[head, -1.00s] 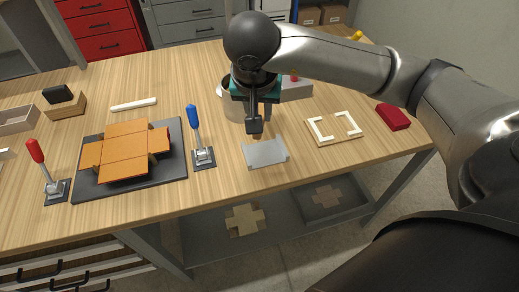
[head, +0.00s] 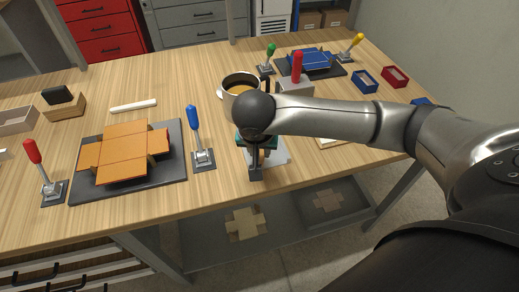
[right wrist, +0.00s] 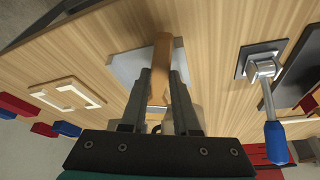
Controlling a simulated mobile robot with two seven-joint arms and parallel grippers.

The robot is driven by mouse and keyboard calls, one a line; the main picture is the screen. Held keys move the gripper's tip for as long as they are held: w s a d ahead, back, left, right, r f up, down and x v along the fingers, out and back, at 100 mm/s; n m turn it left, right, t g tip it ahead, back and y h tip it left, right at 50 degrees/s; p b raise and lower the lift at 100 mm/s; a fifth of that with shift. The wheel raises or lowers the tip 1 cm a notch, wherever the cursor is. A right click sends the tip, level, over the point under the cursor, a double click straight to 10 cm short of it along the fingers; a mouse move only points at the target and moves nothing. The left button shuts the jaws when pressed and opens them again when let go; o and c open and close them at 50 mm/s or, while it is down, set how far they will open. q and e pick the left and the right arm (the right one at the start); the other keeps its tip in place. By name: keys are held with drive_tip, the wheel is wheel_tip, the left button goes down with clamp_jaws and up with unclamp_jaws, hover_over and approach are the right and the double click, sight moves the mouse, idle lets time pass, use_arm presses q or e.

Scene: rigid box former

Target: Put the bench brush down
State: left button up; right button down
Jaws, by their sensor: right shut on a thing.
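My right gripper (head: 256,175) is over the table near its front edge, pointing down at a light grey plate (head: 280,154). In the right wrist view, my right gripper (right wrist: 160,85) is shut on the brown wooden handle of the bench brush (right wrist: 163,52). The handle extends beyond the fingertips over the grey plate (right wrist: 122,68). In the head view the brush is mostly hidden by the gripper, and its bristles do not show clearly. I cannot tell whether the brush touches the plate. My left gripper is not in view.
A blue-handled toggle clamp (head: 203,157) stands just left of the gripper. Beyond it, an orange box blank lies on a dark board (head: 172,187). A metal pot (head: 240,95) stands behind my gripper. A cream-cornered frame (head: 328,143) is partly hidden by my arm.

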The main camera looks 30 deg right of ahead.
drive_tip(key=shift+f+b, duration=0.55)
drive_tip(key=shift+b, duration=0.05)
drive_tip(key=shift+f, duration=0.1)
drive_tip(key=c, duration=0.7)
unclamp_jaws()
drive_tip(key=shift+o, duration=0.2)
drive_tip(key=shift+a+r, duration=0.1)
drive_tip(key=shift+r, duration=0.1)
drive_tip(key=shift+w+r+p, duration=0.1)
drive_tip(key=shift+r+p, duration=0.15)
drive_tip(key=shift+p, duration=0.05)
drive_tip(key=p+v, duration=0.2)
drive_tip(key=v, duration=1)
drive_tip(key=shift+r, duration=0.25)
